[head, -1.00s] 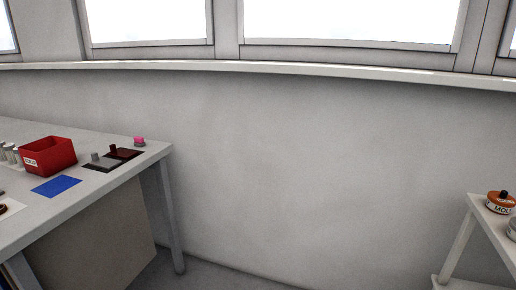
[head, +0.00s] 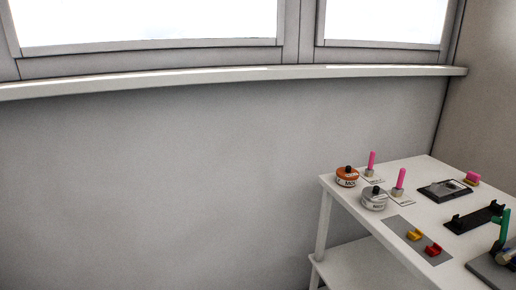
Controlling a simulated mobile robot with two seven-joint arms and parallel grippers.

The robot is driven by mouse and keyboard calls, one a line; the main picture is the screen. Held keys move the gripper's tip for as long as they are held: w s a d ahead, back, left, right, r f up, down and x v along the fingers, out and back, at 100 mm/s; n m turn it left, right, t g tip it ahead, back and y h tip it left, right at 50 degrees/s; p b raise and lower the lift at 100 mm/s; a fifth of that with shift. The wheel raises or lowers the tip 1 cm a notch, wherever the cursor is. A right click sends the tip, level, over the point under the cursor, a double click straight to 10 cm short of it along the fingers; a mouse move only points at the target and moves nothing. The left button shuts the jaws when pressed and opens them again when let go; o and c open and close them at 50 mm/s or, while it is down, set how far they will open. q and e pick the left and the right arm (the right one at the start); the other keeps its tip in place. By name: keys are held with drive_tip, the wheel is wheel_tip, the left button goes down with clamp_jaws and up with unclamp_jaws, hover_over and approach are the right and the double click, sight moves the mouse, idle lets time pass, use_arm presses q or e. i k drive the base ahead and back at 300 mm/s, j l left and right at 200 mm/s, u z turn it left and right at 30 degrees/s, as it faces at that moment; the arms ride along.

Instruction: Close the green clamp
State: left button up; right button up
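At the right edge of the head view, a green clamp handle (head: 504,226) stands up on a dark base plate (head: 489,268) on the white table. The plate and the parts at the handle's foot are cut off by the picture edge. I cannot tell from this whether the clamp is open or closed. Neither of my grippers is in view.
The white table (head: 345,202) at the right holds an orange tin (head: 346,178), a grey tin (head: 374,200), pink-handled tools (head: 399,181), a grey mat (head: 399,232) with yellow and red pieces, and a black cradle (head: 472,219). A bare wall and windows fill the left.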

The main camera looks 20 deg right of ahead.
sight(504, 221)
drive_tip(key=i+z, duration=0.2)
drive_tip(key=z, duration=0.25)
drive_tip(key=i+j+z, duration=0.15)
drive_tip(key=z, duration=0.25)
drive_tip(key=i+j+z, duration=0.15)
drive_tip(key=z, duration=0.3)
drive_tip(key=i+j+z, duration=0.1)
drive_tip(key=z, duration=0.3)
drive_tip(key=i+j+z, duration=0.2)
drive_tip(key=z, duration=0.2)
drive_tip(key=i+j+z, duration=0.1)
drive_tip(key=z, duration=0.25)
